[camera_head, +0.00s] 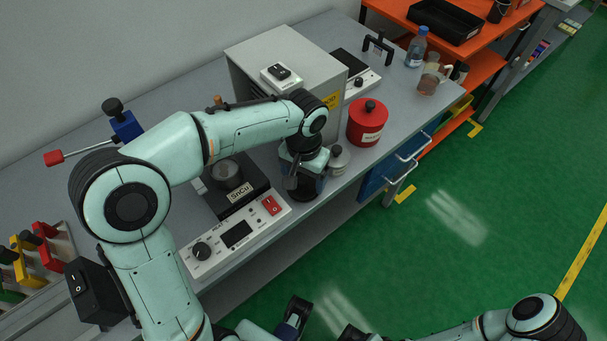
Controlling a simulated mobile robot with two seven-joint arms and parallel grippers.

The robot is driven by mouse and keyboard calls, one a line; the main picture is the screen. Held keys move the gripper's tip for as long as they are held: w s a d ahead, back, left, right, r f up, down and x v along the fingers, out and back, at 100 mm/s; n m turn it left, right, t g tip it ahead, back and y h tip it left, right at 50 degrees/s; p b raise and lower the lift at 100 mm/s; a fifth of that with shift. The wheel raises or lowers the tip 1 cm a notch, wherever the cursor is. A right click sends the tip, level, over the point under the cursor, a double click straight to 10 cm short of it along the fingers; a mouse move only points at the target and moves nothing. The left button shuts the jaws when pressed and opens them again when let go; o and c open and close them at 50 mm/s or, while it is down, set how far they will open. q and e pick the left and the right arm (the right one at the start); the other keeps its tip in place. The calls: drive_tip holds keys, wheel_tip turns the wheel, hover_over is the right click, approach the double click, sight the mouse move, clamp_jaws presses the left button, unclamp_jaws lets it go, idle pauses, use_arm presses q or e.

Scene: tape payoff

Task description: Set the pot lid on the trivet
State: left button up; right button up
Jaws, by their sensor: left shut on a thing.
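My left gripper (303,180) points down over the front part of the bench, just right of the solder pot. It is shut on a dark grey piece (290,183) at its fingers, which looks like the pot lid and is mostly hidden by the gripper. The solder pot (231,172) is a round grey pot in a black block labelled SnCu, partly behind my left arm. I cannot make out the trivet; the gripper and arm may hide it. Part of my right arm shows at the bottom edge, with a dark, blue-banded end (294,317) that may be its gripper; its jaws are unclear.
A control box (236,236) with a red switch stands in front of the pot. A small silver-capped bottle (339,159) is close right of the gripper, then a red canister (367,122). A grey cabinet (280,55) stands behind.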

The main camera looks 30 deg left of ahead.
use_arm(q)
drive_tip(key=shift+w, duration=0.25)
use_arm(e)
drive_tip(key=shift+r, duration=0.1)
use_arm(q)
drive_tip(key=o, duration=1.5)
drive_tip(key=shift+o, duration=0.2)
drive_tip(key=shift+r, duration=0.1)
use_arm(e)
drive_tip(key=shift+r, duration=0.1)
